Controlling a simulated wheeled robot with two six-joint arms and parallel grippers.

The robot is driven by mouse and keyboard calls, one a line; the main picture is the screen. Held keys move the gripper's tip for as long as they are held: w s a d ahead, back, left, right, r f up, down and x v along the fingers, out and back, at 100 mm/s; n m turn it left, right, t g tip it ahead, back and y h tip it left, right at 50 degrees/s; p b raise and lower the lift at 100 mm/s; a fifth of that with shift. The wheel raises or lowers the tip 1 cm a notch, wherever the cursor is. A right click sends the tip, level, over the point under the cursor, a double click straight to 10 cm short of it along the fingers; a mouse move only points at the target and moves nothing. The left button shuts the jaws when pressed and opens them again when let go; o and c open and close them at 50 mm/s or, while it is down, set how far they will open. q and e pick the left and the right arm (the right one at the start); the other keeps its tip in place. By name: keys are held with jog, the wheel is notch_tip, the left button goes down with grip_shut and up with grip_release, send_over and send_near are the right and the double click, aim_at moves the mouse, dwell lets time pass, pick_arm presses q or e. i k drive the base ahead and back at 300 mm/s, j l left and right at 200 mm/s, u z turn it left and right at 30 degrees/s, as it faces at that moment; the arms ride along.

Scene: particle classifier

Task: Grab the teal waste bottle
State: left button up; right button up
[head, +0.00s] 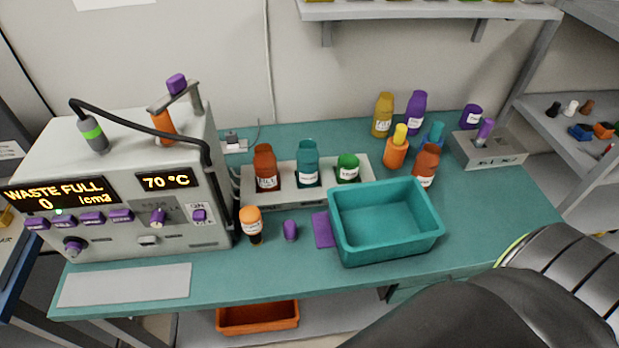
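A teal bottle (308,163) with a pale label stands upright in the middle of a light grey rack (335,194) on the bench, between a rust-red bottle (266,168) and a shorter green one (347,167). A second, smaller teal piece (436,132) shows at the back right, partly hidden by other bottles. Neither of my grippers is in view. A dark, ribbed part of my own body fills the lower right corner, apart from the bottles in the picture.
A grey machine (130,180) reading "WASTE FULL" stands left of the rack. A teal bin (385,253) sits in front of the rack's right end. An orange-capped bottle (252,222) and a purple cap (290,230) stand in front of the rack. A shelf (425,11) hangs above.

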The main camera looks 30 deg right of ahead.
aim_at(308, 153)
jog(key=k+z, duration=0.1)
jog(key=z, duration=0.35)
jog(key=k+j+z, duration=0.1)
jog(key=z, duration=0.4)
